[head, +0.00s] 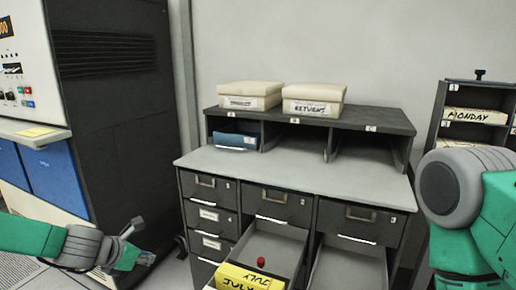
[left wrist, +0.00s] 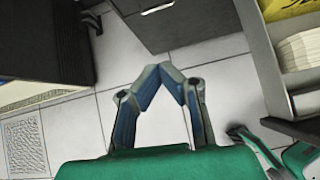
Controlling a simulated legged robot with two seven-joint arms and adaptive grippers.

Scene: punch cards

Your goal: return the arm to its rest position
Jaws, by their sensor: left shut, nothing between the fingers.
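My left gripper (head: 138,259) is low at the left in the head view, in front of the dark machine cabinet and left of the drawer desk. In the left wrist view its fingertips (left wrist: 171,72) meet and hold nothing, above the tiled floor. My right arm shows at the right edge of the head view. Its gripper is out of the frame there. In the left wrist view a green and grey arm part shows at the lower right, and I cannot tell its fingers.
The grey desk (head: 300,170) has two open drawers, one with yellow cards (head: 245,278) marked JULY and a red knob (head: 261,262). Two lidded boxes (head: 250,95) (head: 314,100) stand on its shelf. A shelf rack (head: 447,108) is at right, a machine cabinet (head: 115,110) at left.

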